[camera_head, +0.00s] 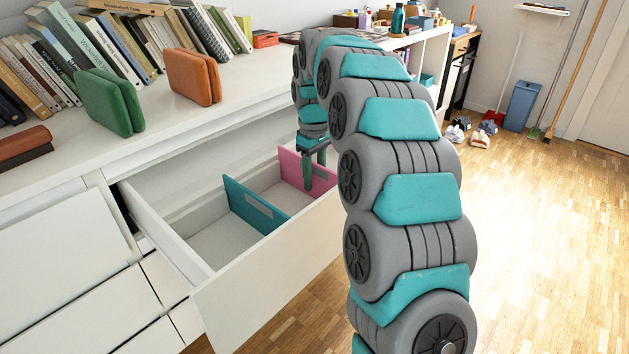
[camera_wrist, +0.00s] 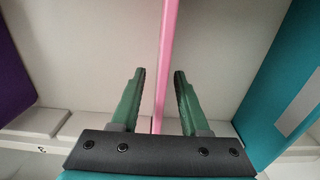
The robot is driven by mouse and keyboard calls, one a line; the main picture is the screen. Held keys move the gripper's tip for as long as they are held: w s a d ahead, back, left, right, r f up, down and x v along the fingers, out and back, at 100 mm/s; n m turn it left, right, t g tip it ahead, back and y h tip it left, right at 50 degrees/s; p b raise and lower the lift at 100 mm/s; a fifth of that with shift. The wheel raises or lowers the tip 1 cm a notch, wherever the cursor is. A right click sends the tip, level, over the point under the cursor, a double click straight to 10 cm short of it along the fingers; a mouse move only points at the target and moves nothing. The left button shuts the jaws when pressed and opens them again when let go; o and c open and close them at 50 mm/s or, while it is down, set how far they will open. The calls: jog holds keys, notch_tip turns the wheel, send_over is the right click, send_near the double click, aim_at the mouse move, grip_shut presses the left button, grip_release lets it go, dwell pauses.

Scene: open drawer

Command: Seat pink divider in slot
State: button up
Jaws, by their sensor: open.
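The pink divider (camera_head: 291,168) stands across the open white drawer (camera_head: 270,290), roughly upright, to the right of the teal divider (camera_head: 254,205). My gripper (camera_head: 314,172) is at the pink divider, pointing down. In the wrist view the pink divider (camera_wrist: 167,50) runs as a thin edge between my two open fingers (camera_wrist: 160,75), with a gap on each side. The teal divider (camera_wrist: 290,80) is on the right there. Whether the pink divider's lower ends sit in a slot is hidden.
A purple panel (camera_wrist: 14,75) stands at the left in the wrist view. Books (camera_head: 90,50), a green box-like case (camera_head: 108,102) and an orange one (camera_head: 194,77) are on the white top above the drawer. My arm hides the drawer's right end in the head view.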

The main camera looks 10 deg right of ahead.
grip_shut()
dwell(0.3)
dwell(1.1)
